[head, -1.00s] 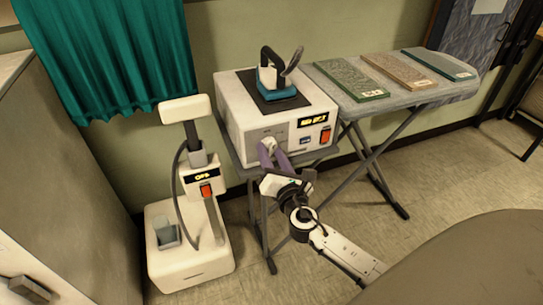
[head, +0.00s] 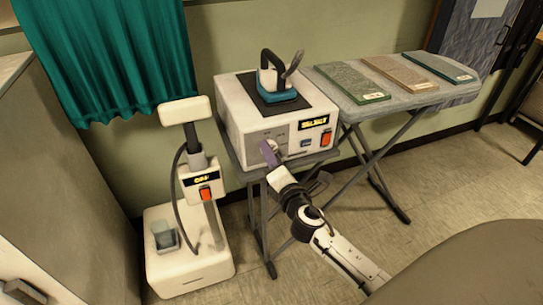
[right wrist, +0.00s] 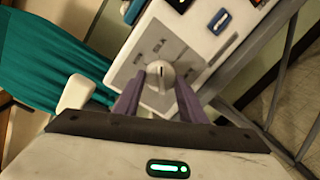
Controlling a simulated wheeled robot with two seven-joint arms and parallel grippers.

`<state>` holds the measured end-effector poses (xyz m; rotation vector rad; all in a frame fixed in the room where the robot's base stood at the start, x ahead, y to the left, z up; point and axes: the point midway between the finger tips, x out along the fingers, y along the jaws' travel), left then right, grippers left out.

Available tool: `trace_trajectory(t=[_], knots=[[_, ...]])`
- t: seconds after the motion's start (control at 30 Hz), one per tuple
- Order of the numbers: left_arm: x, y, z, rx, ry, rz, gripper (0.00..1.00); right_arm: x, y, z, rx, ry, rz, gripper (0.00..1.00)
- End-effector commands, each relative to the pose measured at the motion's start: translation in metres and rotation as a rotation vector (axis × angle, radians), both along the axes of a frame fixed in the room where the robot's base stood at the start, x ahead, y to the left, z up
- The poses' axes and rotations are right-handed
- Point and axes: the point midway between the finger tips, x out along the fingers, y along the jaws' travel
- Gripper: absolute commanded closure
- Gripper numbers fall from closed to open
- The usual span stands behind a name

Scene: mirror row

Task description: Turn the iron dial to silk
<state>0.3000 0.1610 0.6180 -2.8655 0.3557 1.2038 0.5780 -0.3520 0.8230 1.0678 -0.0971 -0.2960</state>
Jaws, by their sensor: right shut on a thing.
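The iron station (head: 235,115) is a white box on a small stand, with a dark mat and a teal iron (head: 276,90) on top. The grey dial (right wrist: 160,72) sits on its front panel, with small labels around it that I cannot read. My right gripper (head: 268,151) is at the dial, its purple fingers shut on it from both sides; they also show in the right wrist view (right wrist: 158,88). In the head view the fingers mostly hide the dial. The lit display (head: 314,123) appears to read "SELECT". My left gripper is not in view.
A red switch (head: 325,138) and a blue button (head: 305,143) are right of the dial. A white steamer unit (head: 190,250) stands at left. An ironing board (head: 430,97) with several fabric-covered panels is at right.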

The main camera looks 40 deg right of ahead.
Motion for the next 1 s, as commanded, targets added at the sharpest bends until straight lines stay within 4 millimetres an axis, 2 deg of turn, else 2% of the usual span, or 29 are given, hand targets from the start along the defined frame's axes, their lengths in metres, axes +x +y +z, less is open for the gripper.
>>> trace_trajectory(t=[0.3, 0.33, 0.43, 0.77, 0.87, 1.0], knots=[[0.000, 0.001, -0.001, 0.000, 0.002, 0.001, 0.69, 0.000, 0.000, -0.001, 0.002, 0.002, 0.000, 0.85], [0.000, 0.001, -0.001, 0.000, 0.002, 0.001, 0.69, 0.000, 0.000, -0.001, 0.002, 0.002, 0.000, 0.61], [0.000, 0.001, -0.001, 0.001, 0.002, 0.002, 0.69, 0.000, 0.000, -0.001, 0.001, 0.002, 0.000, 0.44], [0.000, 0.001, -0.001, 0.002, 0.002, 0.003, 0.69, -0.002, 0.001, -0.001, 0.000, 0.001, 0.000, 0.44], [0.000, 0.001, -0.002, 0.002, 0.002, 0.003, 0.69, -0.011, 0.003, -0.001, 0.001, 0.003, 0.001, 0.44], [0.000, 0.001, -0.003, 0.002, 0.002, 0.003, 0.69, -0.036, 0.011, 0.000, 0.001, 0.004, 0.001, 0.44]])
